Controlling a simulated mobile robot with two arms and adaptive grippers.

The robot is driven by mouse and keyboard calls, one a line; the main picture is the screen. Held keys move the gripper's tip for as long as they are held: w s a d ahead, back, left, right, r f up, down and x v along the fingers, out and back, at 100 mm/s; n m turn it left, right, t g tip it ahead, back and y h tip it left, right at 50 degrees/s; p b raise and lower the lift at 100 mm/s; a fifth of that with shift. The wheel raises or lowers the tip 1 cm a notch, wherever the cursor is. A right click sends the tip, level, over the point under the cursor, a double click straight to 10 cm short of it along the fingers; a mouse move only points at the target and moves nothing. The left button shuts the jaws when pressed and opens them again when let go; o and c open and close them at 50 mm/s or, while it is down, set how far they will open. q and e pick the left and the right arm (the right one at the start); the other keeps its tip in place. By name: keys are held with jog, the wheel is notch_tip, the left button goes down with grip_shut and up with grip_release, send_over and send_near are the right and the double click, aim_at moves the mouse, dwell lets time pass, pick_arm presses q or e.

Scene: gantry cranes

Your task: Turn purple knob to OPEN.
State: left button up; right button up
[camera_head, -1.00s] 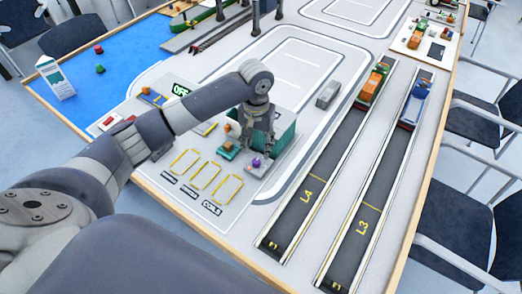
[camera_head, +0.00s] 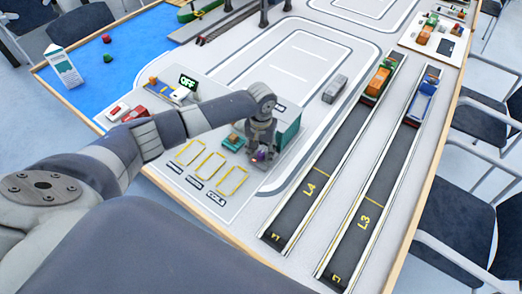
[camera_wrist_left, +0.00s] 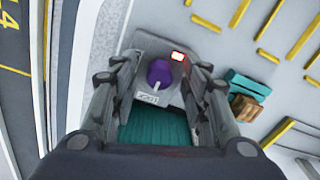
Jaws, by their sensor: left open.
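The purple knob (camera_wrist_left: 160,73) stands on a small grey box (camera_wrist_left: 160,50) with a lit red indicator (camera_wrist_left: 178,56) beside it. A label on the box, below the knob in the wrist view, is too small to read. My left gripper (camera_wrist_left: 163,78) is open, with one finger on each side of the knob and visible gaps to it. My right gripper is not in view.
A teal container (camera_head: 288,128) stands right beside the gripper. A teal block with an orange piece (camera_head: 233,140) is to its left. Yellow-outlined bays (camera_head: 212,167) lie in front. Dark lanes (camera_head: 300,205) run at right.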

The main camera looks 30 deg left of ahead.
pick_arm(q)
grip_shut()
